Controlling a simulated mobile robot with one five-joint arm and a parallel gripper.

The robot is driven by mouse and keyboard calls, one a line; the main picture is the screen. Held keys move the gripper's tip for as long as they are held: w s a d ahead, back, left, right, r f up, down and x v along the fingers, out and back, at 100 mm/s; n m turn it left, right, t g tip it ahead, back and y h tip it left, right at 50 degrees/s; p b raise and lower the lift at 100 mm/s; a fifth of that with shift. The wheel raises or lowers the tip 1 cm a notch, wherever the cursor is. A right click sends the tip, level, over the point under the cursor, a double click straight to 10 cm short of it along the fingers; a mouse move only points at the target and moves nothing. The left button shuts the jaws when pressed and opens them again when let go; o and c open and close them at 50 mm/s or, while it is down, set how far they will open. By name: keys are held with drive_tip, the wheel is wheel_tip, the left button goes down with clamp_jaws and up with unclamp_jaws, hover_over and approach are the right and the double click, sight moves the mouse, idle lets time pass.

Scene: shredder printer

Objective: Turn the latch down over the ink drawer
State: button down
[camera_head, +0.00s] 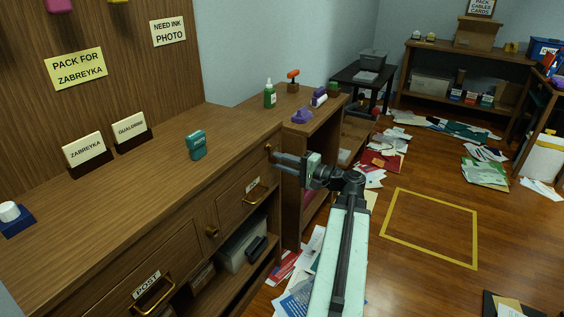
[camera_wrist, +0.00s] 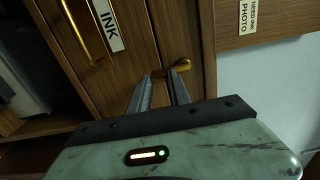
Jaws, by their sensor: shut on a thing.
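The brass latch (camera_wrist: 182,66) is on the wooden cabinet front beside the ink drawer (camera_wrist: 133,45). In the head view the latch (camera_head: 268,150) shows near the top right corner of the cabinet front. The ink drawer (camera_head: 233,204) looks closed, with a white INK label (camera_wrist: 106,22) and a brass handle (camera_wrist: 83,32). My gripper (camera_head: 275,161) reaches the latch from the right. In the wrist view its two fingers (camera_wrist: 161,76) are shut on the latch; the fingertips partly hide it, so its exact angle is hard to tell.
A teal box (camera_head: 197,145) stands on the cabinet top (camera_head: 120,205). A lower shelf unit (camera_head: 322,130) stands behind my gripper. Papers (camera_head: 380,162) litter the floor to the right.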

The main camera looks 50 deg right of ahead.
drive_tip(key=c, duration=1.2)
unclamp_jaws()
drive_tip(key=v, duration=0.8)
